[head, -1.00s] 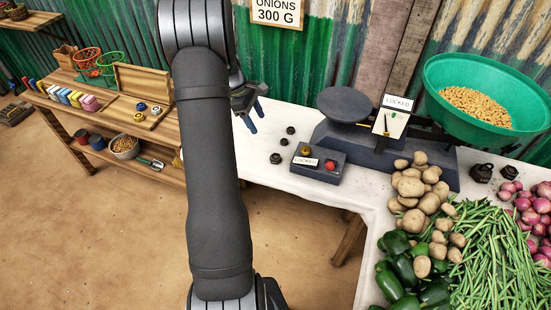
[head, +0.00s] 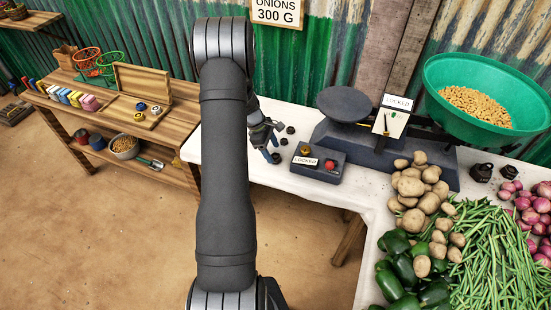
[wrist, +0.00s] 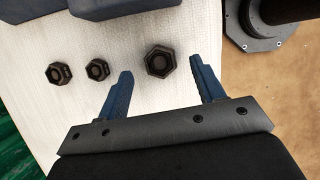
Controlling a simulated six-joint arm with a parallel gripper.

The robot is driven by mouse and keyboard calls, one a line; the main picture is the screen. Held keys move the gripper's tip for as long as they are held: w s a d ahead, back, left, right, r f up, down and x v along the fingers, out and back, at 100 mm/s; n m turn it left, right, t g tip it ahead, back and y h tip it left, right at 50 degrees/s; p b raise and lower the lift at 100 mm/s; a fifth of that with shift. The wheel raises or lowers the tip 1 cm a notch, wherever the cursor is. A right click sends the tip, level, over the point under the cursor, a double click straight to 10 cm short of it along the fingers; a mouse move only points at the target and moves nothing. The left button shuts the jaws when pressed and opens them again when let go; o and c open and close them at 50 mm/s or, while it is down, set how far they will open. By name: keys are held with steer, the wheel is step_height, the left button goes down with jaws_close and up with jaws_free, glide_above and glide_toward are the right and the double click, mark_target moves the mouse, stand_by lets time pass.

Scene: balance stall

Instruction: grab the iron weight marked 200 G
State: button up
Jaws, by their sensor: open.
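Three dark iron weights stand in a row on the white tabletop. In the wrist view they are a small weight (wrist: 58,74), another small one (wrist: 97,69) and a larger hexagonal one (wrist: 160,61). Their markings are too small to read, so I cannot tell which is 200 G. My gripper (wrist: 162,68) is open and empty, with the larger weight between and just beyond its blue fingertips. In the head view my gripper (head: 271,149) is over the table's left end, beside the larger weight (head: 276,158). Two more dark weights (head: 481,172) stand at the right by the onions.
A box marked LOCKED (head: 320,168) with knobs stands right of the weights. Behind it is the scale (head: 345,103) with a green bowl of peanuts (head: 480,98). Potatoes (head: 415,190), peppers and beans fill the front right. A wooden shelf (head: 185,125) stands left.

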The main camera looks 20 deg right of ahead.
mark_target(275, 158)
steer(key=x, duration=0.2)
steer(key=shift+s+f, duration=0.1)
steer(key=shift+f, duration=0.15)
steer(key=c, duration=1.2)
